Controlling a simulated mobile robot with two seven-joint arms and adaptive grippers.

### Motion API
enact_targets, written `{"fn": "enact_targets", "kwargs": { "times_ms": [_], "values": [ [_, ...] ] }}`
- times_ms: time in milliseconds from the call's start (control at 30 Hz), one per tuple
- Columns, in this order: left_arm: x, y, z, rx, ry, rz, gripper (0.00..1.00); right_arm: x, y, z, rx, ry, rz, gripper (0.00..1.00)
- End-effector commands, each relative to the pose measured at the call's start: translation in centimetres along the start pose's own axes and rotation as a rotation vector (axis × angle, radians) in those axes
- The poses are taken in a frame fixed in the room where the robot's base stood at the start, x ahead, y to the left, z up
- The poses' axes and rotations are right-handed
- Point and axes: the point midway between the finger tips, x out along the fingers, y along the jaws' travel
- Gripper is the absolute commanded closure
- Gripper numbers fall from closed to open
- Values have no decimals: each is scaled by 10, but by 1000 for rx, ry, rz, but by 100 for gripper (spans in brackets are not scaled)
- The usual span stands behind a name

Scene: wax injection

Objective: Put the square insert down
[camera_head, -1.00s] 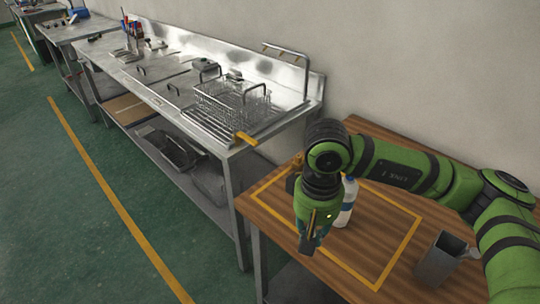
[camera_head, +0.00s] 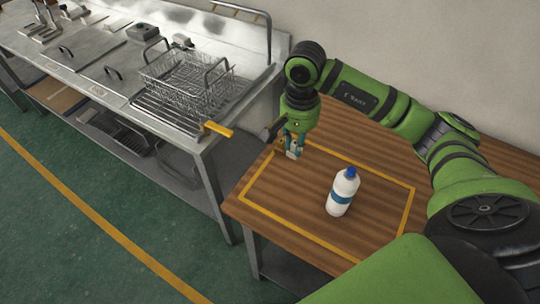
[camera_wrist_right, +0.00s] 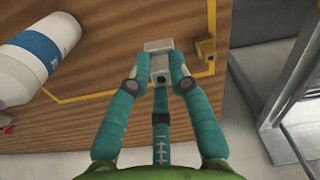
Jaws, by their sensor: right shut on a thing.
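The square insert (camera_wrist_right: 159,46) is a small pale grey metal block. My right gripper (camera_head: 293,147) is shut on it, with teal fingers on both sides in the right wrist view (camera_wrist_right: 157,82). The insert also shows below the fingertips in the head view (camera_head: 294,153). It is over the wooden table (camera_head: 380,150), near the far left corner of the yellow outline (camera_head: 262,172). I cannot tell whether it touches the table. My left gripper is not in view.
A white bottle (camera_head: 341,195) with a blue cap stands inside the outline. A small brass-coloured piece (camera_wrist_right: 205,47) lies beside the insert. A steel bench with a wire basket (camera_head: 187,78) stands left of the table. The outline's middle left is bare.

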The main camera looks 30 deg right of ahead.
Motion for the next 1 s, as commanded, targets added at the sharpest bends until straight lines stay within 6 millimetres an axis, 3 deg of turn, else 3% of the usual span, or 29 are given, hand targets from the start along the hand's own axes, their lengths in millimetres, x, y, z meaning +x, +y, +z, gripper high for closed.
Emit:
{"fn": "enact_targets", "kwargs": {
  "times_ms": [100, 300, 467, 700, 1000],
  "values": [
    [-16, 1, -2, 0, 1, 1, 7, 12, -29, 6, -3, -6, -2, 100],
    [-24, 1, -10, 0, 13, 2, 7, 32, -56, 10, -1, -2, -1, 100],
    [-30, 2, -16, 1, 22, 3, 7, 42, -60, 11, -1, -2, 2, 100],
    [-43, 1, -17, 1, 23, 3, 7, 73, -60, 10, -1, 0, 1, 100],
    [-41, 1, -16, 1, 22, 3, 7, 77, -60, 10, -2, 2, -1, 100]
  ]
}}
